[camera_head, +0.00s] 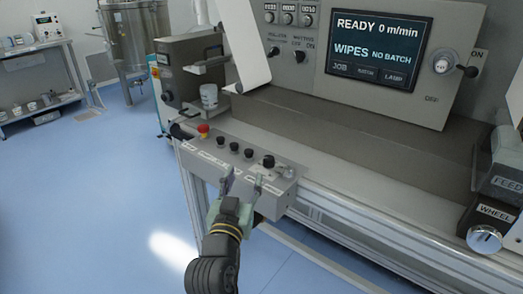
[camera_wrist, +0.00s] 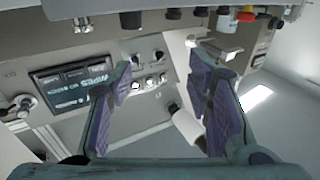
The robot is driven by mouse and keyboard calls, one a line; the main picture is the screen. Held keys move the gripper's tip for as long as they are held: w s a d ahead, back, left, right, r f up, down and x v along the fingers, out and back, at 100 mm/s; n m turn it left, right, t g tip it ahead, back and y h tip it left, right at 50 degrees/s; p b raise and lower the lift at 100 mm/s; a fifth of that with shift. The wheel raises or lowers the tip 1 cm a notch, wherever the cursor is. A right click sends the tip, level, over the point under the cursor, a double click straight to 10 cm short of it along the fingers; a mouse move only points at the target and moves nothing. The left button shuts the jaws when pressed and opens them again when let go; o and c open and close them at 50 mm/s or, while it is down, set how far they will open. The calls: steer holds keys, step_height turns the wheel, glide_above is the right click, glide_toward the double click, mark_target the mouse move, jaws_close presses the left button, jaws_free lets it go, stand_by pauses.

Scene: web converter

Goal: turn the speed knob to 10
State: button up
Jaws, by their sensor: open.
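A grey control box (camera_head: 235,165) at the front of the machine carries a row of black controls and a red button. The larger black knob (camera_head: 268,161) near its right end is probably the speed knob; its scale is too small to read. The knob also shows at the top edge of the wrist view (camera_wrist: 130,20), partly cut off. My gripper (camera_head: 243,180) is open and empty at the front of the box, just below and left of the knob, apparently apart from it. In the wrist view my gripper (camera_wrist: 161,62) has its purple-padded fingers wide apart.
Several smaller black controls (camera_head: 234,147) and the red button (camera_head: 203,129) sit left of the knob. The screen (camera_head: 378,50) reads READY 0 m/min. A white cup-like container (camera_head: 209,96) stands behind the box.

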mark_target(267, 163)
steer(key=shift+m+g+h, duration=0.6)
steer(key=shift+h, duration=0.3)
steer(key=w+d, duration=0.1)
steer(key=w, duration=0.2)
steer(key=w+d+f+p, duration=0.1)
steer(key=w+d, duration=0.1)
steer(key=w, duration=0.1)
steer(key=w+d+p, duration=0.1)
steer(key=w+d, duration=0.1)
steer(key=w, duration=0.1)
steer(key=shift+w+d+f, duration=0.1)
steer(key=shift+d+f, duration=0.1)
steer(key=shift+f, duration=0.15)
steer(key=shift+w+d+f, duration=0.1)
steer(key=shift+w, duration=0.5)
steer(key=shift+c, duration=0.3)
jaws_close()
